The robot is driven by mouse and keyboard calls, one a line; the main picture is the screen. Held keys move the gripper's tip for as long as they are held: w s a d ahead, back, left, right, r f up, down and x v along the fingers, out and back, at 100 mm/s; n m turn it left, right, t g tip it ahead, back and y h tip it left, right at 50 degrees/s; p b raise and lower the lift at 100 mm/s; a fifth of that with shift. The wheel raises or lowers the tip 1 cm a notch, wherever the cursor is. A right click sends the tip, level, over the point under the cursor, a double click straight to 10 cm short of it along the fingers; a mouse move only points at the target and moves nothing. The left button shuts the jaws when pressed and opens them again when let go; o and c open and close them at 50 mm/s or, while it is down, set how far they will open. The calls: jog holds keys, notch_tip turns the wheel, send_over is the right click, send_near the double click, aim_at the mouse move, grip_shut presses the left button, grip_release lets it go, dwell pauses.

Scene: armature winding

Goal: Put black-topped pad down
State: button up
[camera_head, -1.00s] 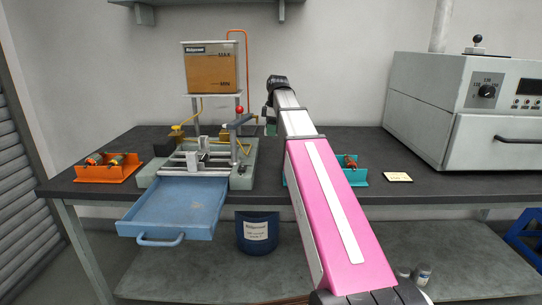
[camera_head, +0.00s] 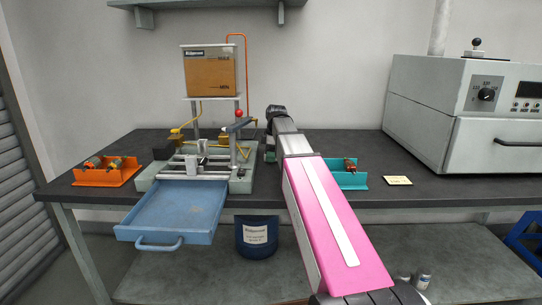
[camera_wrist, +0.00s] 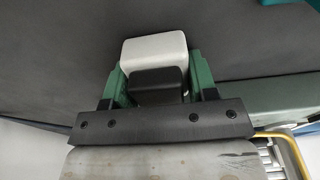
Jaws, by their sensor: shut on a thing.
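The black-topped pad (camera_wrist: 157,84) is between the two green fingers of my gripper (camera_wrist: 156,68) in the wrist view. A pale block-like part (camera_wrist: 152,48) shows directly beyond its black face. The fingers are shut on the pad's sides. Dark bench surface lies behind it; I cannot tell whether the pad touches the bench. In the head view my gripper (camera_head: 270,152) is low over the bench, just right of the winding fixture (camera_head: 243,183). My arm hides the pad there.
The orange tray (camera_head: 104,180) stands at the left and the teal tray (camera_head: 348,182) right of my arm, both holding parts. A blue drawer (camera_head: 172,211) sticks out in front. A small card (camera_head: 397,180) and a grey oven (camera_head: 490,145) are at the right.

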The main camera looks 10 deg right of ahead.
jog(key=shift+f, duration=0.3)
jog(key=shift+s+f, duration=0.1)
jog(key=shift+f, duration=0.05)
jog(key=o, duration=1)
jog(key=shift+f, duration=0.15)
jog(key=shift+c, duration=0.2)
jog(key=shift+s, duration=0.4)
jog(key=shift+c, duration=0.5)
jog(key=shift+o, duration=0.5)
jog(key=shift+r, duration=0.55)
jog(key=r, duration=0.4)
jog(key=d+r, duration=0.1)
jog(key=r, duration=0.7)
jog(key=shift+w+d, duration=0.25)
jog(key=shift+w, duration=0.1)
